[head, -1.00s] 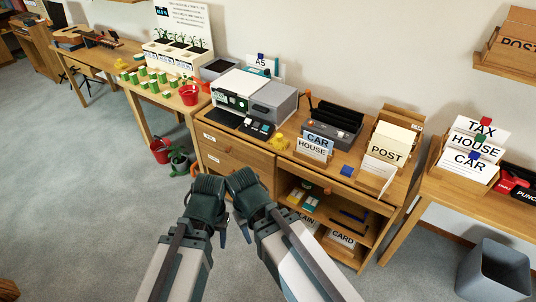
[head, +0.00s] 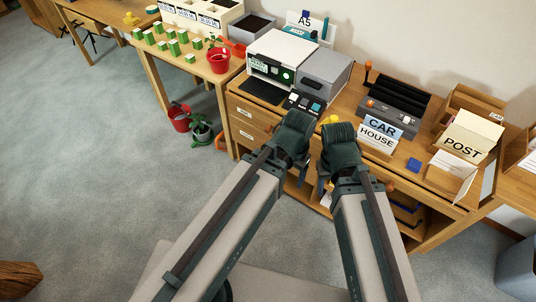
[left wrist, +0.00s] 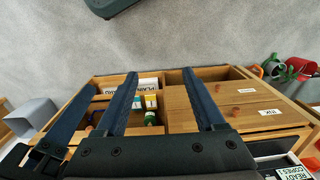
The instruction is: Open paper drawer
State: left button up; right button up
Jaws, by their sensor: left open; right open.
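Two closed drawers, an upper drawer (head: 262,120) and a lower drawer (head: 247,136), form the left part of the wooden desk front. Each carries a small white label. In the left wrist view one label (left wrist: 270,112) seems to read INK; the other label (left wrist: 245,90) is too small to read, so I cannot tell which drawer is the paper drawer. My left gripper (head: 297,132) is open and empty in front of the desk, near the drawers' right end. Its fingers show in the left wrist view (left wrist: 163,92). My right gripper (head: 338,142) is open beside it, to the right.
An open shelf compartment with a PLAIN label (left wrist: 148,83) adjoins the drawers.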

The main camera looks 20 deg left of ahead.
pick_arm(q)
jog(key=w+a+f+t+h+b, duration=0.25)
jog(key=w+f+b, duration=0.45)
jog(key=f+b, duration=0.6)
jog(key=w+a+f+t+h+b, duration=0.3)
jog(key=w+f+b, duration=0.4)
jog(key=f+b, duration=0.6)
jog(key=w+a+f+n+t+b, duration=0.1)
jog(key=w+a+f+t+b, duration=0.3)
jog(key=a+b, duration=0.6)
jog(key=w+a+f+n+t+b, duration=0.1)
jog(key=w+a+f+t+b, duration=0.2)
jog(key=w+a+f+b, duration=0.65)
jog(key=w+d+f+b, duration=0.2)
jog(key=w+d+b, duration=0.4)
jog(key=d+b, duration=0.1)
jog(key=shift+w+d+f+h+b, duration=0.15)
jog(key=shift+w+d+h+b, duration=0.1)
jog(key=shift+w+h+b, duration=0.15)
grip_shut()
